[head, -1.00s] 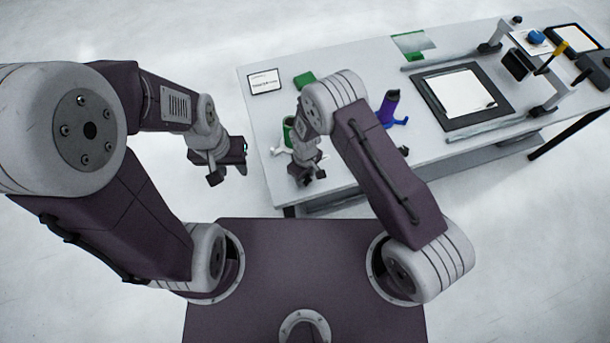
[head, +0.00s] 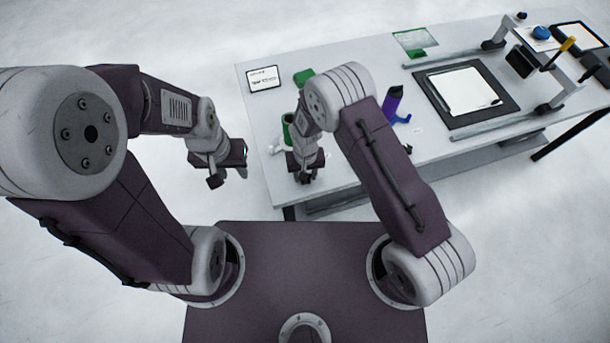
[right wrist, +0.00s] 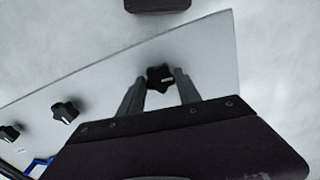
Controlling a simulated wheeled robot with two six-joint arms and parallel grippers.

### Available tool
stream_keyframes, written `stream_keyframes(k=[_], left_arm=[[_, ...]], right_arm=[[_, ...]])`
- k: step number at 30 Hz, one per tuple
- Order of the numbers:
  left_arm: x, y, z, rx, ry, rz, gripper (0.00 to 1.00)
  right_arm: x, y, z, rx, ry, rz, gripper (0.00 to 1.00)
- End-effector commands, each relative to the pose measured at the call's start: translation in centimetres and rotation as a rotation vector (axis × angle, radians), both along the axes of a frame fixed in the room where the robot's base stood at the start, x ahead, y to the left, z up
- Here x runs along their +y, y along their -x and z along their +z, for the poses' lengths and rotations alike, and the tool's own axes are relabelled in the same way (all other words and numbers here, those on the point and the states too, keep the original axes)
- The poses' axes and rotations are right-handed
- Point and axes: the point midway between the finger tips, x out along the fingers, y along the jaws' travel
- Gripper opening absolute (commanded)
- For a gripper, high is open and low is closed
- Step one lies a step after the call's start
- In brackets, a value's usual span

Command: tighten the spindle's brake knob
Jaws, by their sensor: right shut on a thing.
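A black lobed knob (right wrist: 160,78) with a pale mark sits between the two fingers of my right gripper (right wrist: 158,88) at the table's edge in the right wrist view. The right gripper is shut on it. In the head view my right gripper (head: 305,172) is over the near left part of the table and hides the knob. A green roll (head: 287,128) on a pale base stands just behind it, partly covered by the arm. My left gripper (head: 229,168) is empty, with its fingers apart, left of the table.
More black knobs, one nearer (right wrist: 65,112) and one farther (right wrist: 8,133), line the table's edge. A purple roll (head: 391,103) on a blue base stands right of my right arm. A framed dark mat (head: 466,95) lies farther right. A small sign (head: 263,79) lies at the left end.

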Motion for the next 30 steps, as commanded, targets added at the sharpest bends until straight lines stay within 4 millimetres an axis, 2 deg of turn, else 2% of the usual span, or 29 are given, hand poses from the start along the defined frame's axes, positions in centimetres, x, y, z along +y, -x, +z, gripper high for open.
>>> stream_keyframes(k=[30], left_arm=[[0.0,0.0,-3.3,0.0,0.0,0.0,0.36]], right_arm=[[0.1,-0.1,0.1,-0.002,0.0,-0.962,0.0]])
